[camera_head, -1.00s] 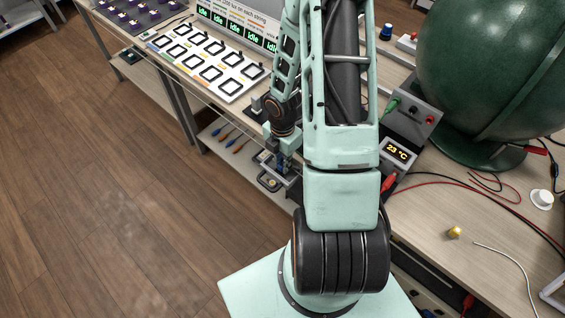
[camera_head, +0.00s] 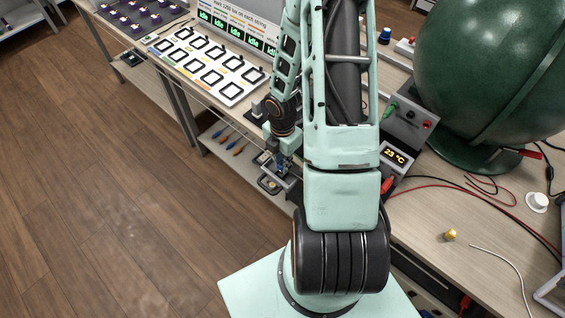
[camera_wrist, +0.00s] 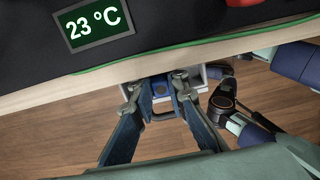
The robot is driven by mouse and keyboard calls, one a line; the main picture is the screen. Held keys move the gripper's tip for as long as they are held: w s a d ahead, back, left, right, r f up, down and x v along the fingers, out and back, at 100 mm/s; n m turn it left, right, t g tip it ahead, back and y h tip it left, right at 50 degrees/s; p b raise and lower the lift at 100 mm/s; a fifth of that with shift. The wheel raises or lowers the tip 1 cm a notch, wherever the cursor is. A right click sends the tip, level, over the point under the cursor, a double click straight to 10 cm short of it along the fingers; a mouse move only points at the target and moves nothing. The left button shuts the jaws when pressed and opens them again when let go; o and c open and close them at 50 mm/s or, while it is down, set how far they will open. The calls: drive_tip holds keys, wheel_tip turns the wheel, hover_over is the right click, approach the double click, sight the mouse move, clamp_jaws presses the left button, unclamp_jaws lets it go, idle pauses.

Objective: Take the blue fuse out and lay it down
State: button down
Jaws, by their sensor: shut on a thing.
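My gripper (camera_wrist: 166,86) shows in the wrist view with its two dark blue-grey fingers closing in towards the bench edge. It is shut on a small blue piece, the blue fuse (camera_wrist: 160,88), which is mostly hidden between the fingertips. Behind it is a pale grey holder (camera_wrist: 212,73) just below the bench edge. I cannot tell whether the fuse is still seated in it. In the head view my gripper (camera_head: 283,163) is small and partly hidden by my arm, by the bench's front side.
A large green sphere (camera_head: 490,75), red and black leads and a yellow knob (camera_head: 450,235) are at right. A panel of black frames (camera_head: 215,65) is at the back left. The floor (camera_head: 110,190) at left is clear.

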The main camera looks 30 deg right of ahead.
drive_tip(key=shift+r+p, duration=0.4)
drive_tip(key=shift+r, duration=0.1)
drive_tip(key=shift+r+p, duration=0.5)
drive_tip(key=shift+f, duration=0.1)
